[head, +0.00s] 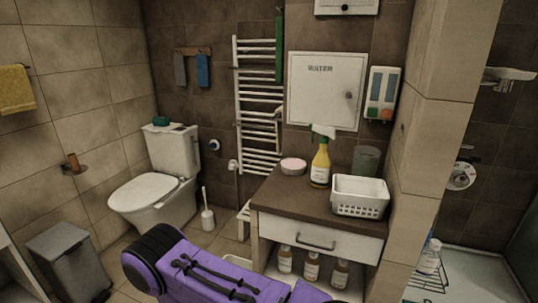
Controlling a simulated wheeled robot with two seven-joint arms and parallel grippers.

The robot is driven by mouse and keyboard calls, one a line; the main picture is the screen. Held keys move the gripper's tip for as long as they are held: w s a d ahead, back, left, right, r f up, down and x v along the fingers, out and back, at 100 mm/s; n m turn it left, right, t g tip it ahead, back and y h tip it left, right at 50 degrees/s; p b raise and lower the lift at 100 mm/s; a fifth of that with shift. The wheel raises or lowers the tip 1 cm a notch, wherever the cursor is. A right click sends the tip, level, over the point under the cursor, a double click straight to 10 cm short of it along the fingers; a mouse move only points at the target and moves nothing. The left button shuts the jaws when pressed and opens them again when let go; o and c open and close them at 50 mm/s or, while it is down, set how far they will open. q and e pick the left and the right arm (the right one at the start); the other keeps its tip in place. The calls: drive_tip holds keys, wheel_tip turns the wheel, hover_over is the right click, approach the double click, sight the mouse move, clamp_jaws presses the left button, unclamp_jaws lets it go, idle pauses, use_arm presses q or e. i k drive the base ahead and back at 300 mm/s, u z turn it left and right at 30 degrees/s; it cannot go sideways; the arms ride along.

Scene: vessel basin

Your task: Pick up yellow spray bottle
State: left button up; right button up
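The yellow spray bottle (320,163) stands upright on the brown top of the vanity cabinet (290,201). It has a white and green spray head and a pale label. It is between a round pink-topped container and a white basket, and no gripper is at it. Neither of my grippers shows in the head view.
On the counter, a pink-topped container (293,165) stands left of the bottle, a white basket (359,196) to the right and a dark cup (366,160) behind the basket. Several brown bottles are on the shelf below. A tiled wall edge (423,180) bounds the right side.

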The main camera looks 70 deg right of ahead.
sight(322, 164)
drive_tip(key=i, duration=1.35)
drive_tip(key=z, duration=2.25)
